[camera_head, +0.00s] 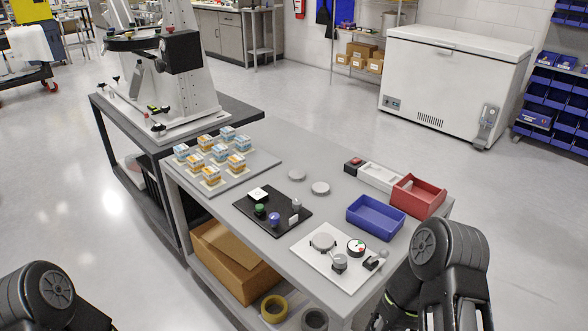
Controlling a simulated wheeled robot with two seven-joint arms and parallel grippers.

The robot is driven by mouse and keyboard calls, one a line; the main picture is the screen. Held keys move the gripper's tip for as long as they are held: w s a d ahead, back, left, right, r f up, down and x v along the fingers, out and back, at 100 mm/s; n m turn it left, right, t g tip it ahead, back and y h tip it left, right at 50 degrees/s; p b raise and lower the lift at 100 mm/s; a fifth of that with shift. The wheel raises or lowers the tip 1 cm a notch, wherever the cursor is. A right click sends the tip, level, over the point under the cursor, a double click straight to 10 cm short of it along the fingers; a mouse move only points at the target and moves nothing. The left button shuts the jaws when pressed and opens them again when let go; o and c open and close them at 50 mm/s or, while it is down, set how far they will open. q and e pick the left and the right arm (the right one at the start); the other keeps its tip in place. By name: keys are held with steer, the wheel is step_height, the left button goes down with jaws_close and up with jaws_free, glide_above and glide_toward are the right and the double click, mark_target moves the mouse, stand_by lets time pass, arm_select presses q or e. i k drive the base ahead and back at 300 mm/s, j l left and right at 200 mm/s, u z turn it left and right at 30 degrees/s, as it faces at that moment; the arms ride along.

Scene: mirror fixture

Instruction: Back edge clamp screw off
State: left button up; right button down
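A white fixture plate (312,258) lies at the table's front right. On it are a pale round disc (323,241), a grey knob-like part (340,263), a dial with a dark rim (356,246), a small black clamp-like part (371,264) and a grey ball (384,253). I cannot tell which part is the back edge clamp screw. My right arm comes in at the lower right. Its dark end, with the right gripper (398,305), is beside the table's right front corner, and its fingers are hard to make out. My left arm shows at the lower left; its gripper is out of view.
A black mat (291,222) with small coloured parts lies left. Two grey discs (297,175) and a board of several small boxes (262,165) are farther back.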

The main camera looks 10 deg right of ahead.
mark_target(340, 260)
steer(key=z, duration=1.9)
steer(key=k+l, duration=0.1)
steer(key=k, duration=0.4)
